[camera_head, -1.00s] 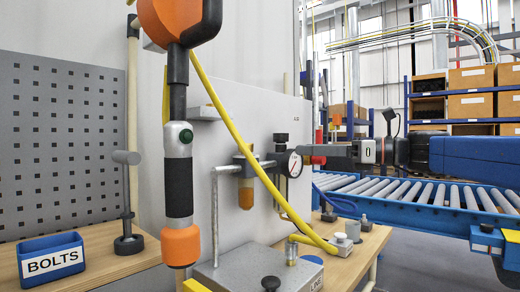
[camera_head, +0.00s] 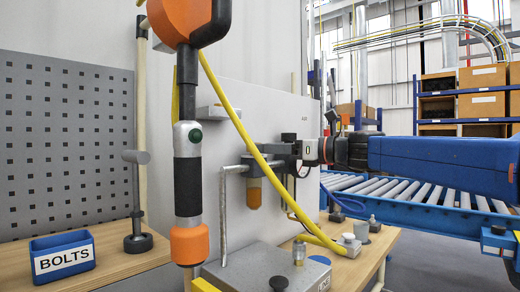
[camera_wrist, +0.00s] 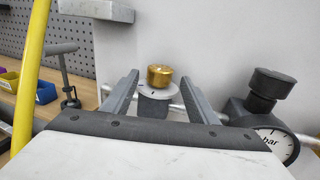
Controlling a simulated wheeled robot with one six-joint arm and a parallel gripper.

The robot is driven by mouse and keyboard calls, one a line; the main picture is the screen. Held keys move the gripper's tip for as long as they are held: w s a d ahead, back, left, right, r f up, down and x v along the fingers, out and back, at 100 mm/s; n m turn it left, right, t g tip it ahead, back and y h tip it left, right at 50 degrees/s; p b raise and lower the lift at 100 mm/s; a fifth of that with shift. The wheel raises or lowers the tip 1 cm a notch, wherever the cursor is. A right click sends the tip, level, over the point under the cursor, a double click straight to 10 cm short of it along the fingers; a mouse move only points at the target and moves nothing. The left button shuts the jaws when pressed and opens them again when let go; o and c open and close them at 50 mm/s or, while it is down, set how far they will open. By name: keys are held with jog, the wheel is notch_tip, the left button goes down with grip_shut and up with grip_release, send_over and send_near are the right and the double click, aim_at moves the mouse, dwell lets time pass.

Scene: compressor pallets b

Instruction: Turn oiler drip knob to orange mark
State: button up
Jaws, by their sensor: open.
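The oiler drip knob (camera_wrist: 163,76) is a brass knob on a pale grey dial collar in the wrist view. Dark ticks show on the collar; I cannot make out an orange mark. The oiler's amber bowl (camera_head: 254,193) hangs on the pipe in the head view, where the knob is hard to make out. My gripper (camera_wrist: 160,80) is open, with one grey finger on each side of the knob in the picture. The knob appears between the fingertips or just beyond them, with no contact visible. In the head view my gripper (camera_head: 280,158) reaches in from the right.
A pressure gauge with black knob (camera_wrist: 270,88) stands close on the right. A yellow hose (camera_head: 240,125) crosses before the panel. An orange-ended hanging tool (camera_head: 187,195) is nearer the head camera. A blue BOLTS bin (camera_head: 62,256) sits on the bench at left.

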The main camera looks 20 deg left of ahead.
jog(key=shift+w+a, duration=0.15)
jog(key=shift+a, duration=1.2)
jog(key=c, duration=1.1)
jog(key=shift+o, duration=0.2)
